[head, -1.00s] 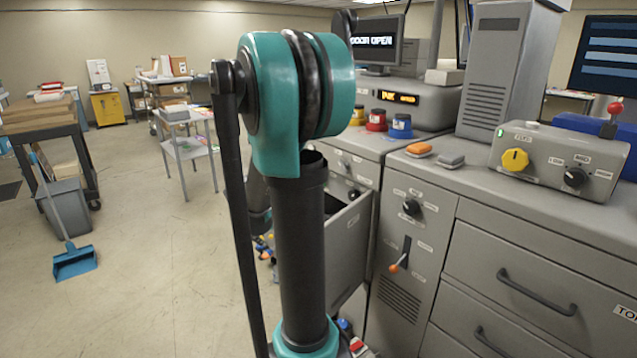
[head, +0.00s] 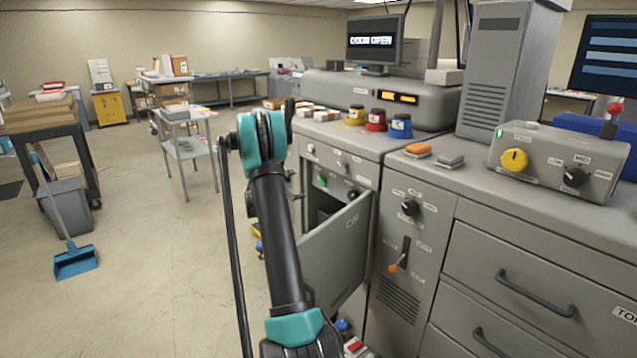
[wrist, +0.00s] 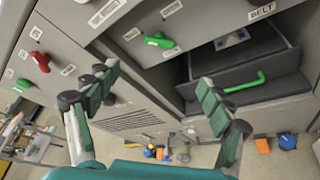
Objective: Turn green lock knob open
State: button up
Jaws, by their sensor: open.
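A green knob (wrist: 159,41) sits on a grey panel in the upper middle of the wrist view, lying roughly sideways beside white labels. A small green spot, likely this knob (head: 322,180), shows in the head view inside the opened cabinet front. My gripper (wrist: 158,77) is open and empty, its two green-padded fingers spread wide, with the knob beyond and between their tips, apart from them. In the head view my arm hides part of the cabinet, and I cannot make out the gripper there.
A grey cabinet door (head: 335,262) hangs open beside my arm. In the wrist view a dark open compartment with a green handle (wrist: 245,83) lies right of the knob, and a red knob (wrist: 40,61) lies left. Small coloured items (wrist: 160,153) lie on the floor.

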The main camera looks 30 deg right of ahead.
aim_at(321, 180)
jog(key=x, duration=1.7)
jog(key=shift+w+d, duration=0.1)
jog(key=shift+d, duration=0.3)
jog(key=c, duration=1.2)
